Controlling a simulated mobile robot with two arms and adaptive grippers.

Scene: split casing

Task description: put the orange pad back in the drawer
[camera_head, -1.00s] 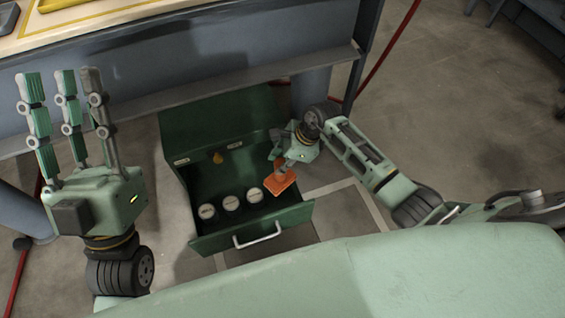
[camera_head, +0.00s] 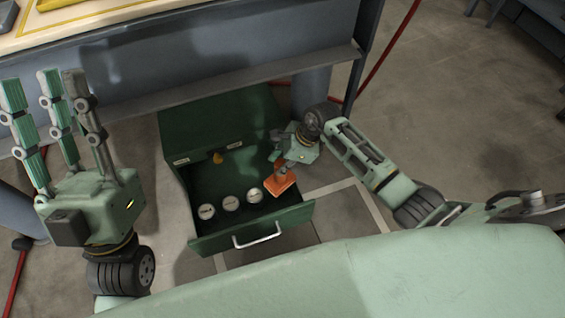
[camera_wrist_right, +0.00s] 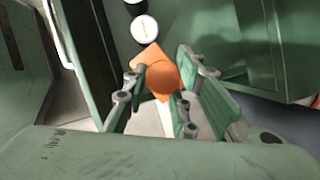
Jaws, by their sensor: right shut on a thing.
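The orange pad (camera_head: 284,183) is at the right edge of the open green drawer (camera_head: 205,246). My right gripper (camera_head: 281,170) is shut on the pad from above. In the right wrist view the pad (camera_wrist_right: 158,74) sits between the fingers of the right gripper (camera_wrist_right: 160,88), with the drawer wall beside it. Whether the pad touches the drawer's side wall cannot be told. My left gripper (camera_head: 45,120) is raised at the far left, its fingers apart and empty.
Several white round-topped items, such as this one (camera_head: 231,203), stand in a row in the drawer. A yellow item (camera_head: 217,157) is near the drawer's back. The drawer's front has a pale handle (camera_head: 257,240). A grey workbench (camera_head: 200,60) stands behind the green cabinet (camera_head: 225,115).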

